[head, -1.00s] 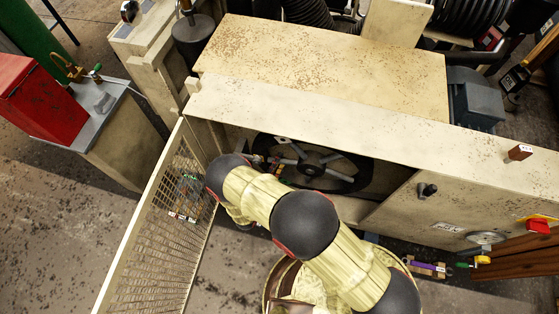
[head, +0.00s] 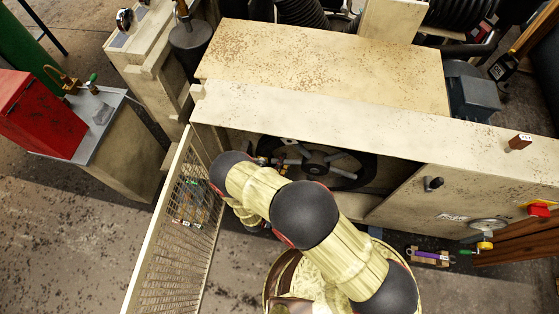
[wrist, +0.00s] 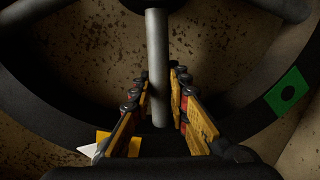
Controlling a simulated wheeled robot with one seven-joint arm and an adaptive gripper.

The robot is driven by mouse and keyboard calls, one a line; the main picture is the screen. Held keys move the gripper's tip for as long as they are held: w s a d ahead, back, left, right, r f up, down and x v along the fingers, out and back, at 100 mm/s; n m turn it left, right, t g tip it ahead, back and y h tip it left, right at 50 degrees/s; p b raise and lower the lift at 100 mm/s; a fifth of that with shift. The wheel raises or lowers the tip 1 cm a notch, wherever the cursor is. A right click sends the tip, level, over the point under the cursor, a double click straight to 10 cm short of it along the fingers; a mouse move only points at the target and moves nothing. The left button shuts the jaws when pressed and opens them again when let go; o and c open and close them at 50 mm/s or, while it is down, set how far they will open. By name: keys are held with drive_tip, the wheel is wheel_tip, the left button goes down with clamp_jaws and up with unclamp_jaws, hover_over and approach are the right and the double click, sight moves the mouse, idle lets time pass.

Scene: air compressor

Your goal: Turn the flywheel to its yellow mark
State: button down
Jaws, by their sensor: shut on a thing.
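The flywheel (head: 368,170) has a dark rim, a dark hub and grey spokes, and sits in the machine's front opening. In the wrist view its black rim (wrist: 62,112) curves across the lower part. My gripper (wrist: 156,100) is shut on a grey spoke (wrist: 157,60), with one finger on each side near the rim. A yellow mark (wrist: 103,138) shows left of the fingers, partly hidden by the left finger. A white pointed piece (wrist: 91,150) lies right beside it. A green patch with a black dot (wrist: 287,93) is on the rim at right.
An open mesh guard door (head: 165,225) stands left of my arm. The cream cabinet top (head: 310,105) overhangs the wheel opening. A front panel with a black knob (head: 433,184) and a red switch (head: 538,209) is at right. A red box (head: 40,112) stands far left.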

drive_tip(key=c, duration=1.7)
unclamp_jaws()
drive_tip(key=shift+s, duration=0.1)
drive_tip(key=v, duration=1.2)
drive_tip(key=shift+r, duration=0.1)
